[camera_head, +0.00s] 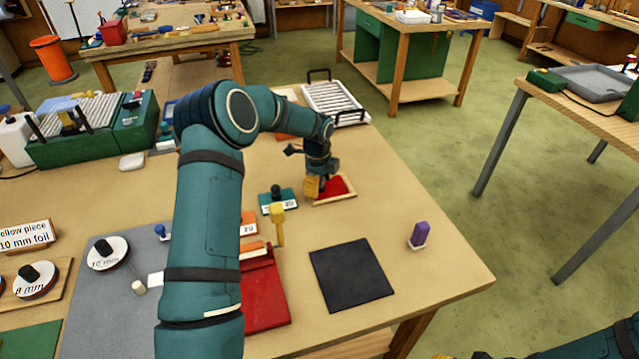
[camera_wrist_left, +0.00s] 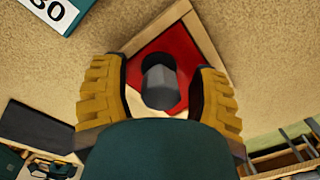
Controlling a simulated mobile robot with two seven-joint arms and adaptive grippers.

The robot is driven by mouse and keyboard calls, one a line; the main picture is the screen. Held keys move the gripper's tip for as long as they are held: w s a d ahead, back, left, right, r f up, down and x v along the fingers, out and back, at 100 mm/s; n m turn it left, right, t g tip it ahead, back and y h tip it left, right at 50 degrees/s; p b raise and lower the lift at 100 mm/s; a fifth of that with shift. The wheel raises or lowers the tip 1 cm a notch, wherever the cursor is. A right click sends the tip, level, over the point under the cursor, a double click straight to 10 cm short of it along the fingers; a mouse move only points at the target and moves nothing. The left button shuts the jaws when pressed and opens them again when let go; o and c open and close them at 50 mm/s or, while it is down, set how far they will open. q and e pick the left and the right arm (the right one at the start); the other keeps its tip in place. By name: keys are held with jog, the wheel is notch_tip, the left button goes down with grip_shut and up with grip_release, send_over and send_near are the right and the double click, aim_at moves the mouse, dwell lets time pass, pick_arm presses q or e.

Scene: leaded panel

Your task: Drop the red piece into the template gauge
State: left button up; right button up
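The red piece (camera_head: 341,184) lies within the light wooden frame of the template gauge (camera_head: 334,201), towards the far right side of the table. In the left wrist view, the red piece (camera_wrist_left: 182,42) carries a dark grey knob (camera_wrist_left: 160,80), and the wooden rim (camera_wrist_left: 205,40) borders it. I cannot tell whether it sits fully flat. My left gripper (camera_head: 314,186) is just above the gauge. Its yellow fingers (camera_wrist_left: 158,75) stand on either side of the knob, with gaps visible between, and hide part of the piece. My right gripper is out of view.
A green block with a white label (camera_head: 278,200) stands left of the gauge, with a yellow-handled piece (camera_head: 277,225) nearer. A black mat (camera_head: 351,275), a red tray (camera_head: 264,295) and a purple piece (camera_head: 419,235) lie closer. A white rack (camera_head: 335,103) stands behind. Table is clear right of the gauge.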

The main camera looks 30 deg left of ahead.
pick_arm(q)
jog(key=r, duration=1.2)
jog(key=shift+s+a, duration=0.1)
jog(key=shift+s, duration=0.2)
